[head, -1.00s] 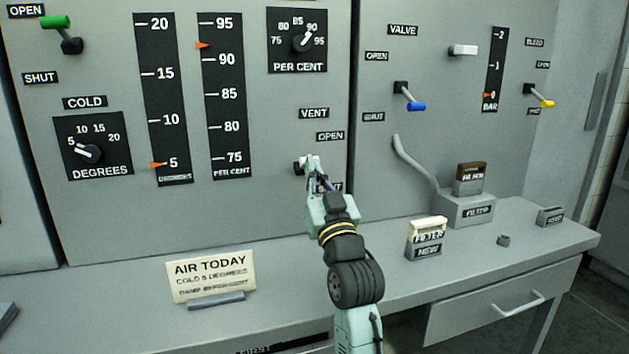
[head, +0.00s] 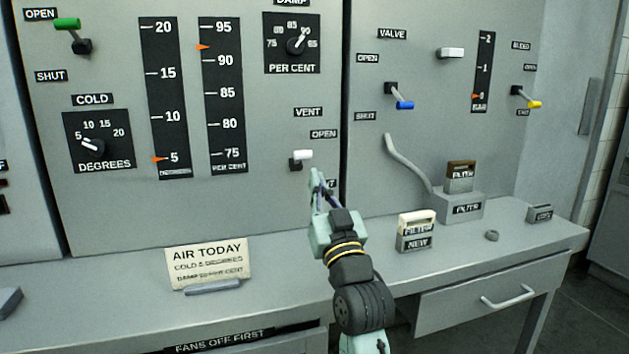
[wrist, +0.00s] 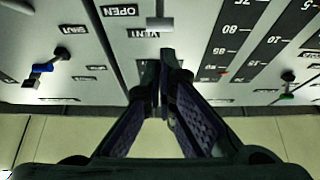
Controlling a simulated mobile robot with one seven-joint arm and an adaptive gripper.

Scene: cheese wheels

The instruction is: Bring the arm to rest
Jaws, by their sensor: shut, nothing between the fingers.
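My gripper (head: 316,180) is in front of the grey panel, just below and right of the white vent lever (head: 302,155). In the head view it looks apart from the lever. In the wrist view, the two dark fingers (wrist: 166,95) come together at their tips with nothing between them. The vent lever (wrist: 160,22) shows beyond the tips there, and the part of the label under it is hidden by my gripper in the head view. My arm reaches up over the bench from the bottom of the picture.
The grey bench (head: 120,285) runs below the panel. A blue lever (head: 404,104) juts out to the right.

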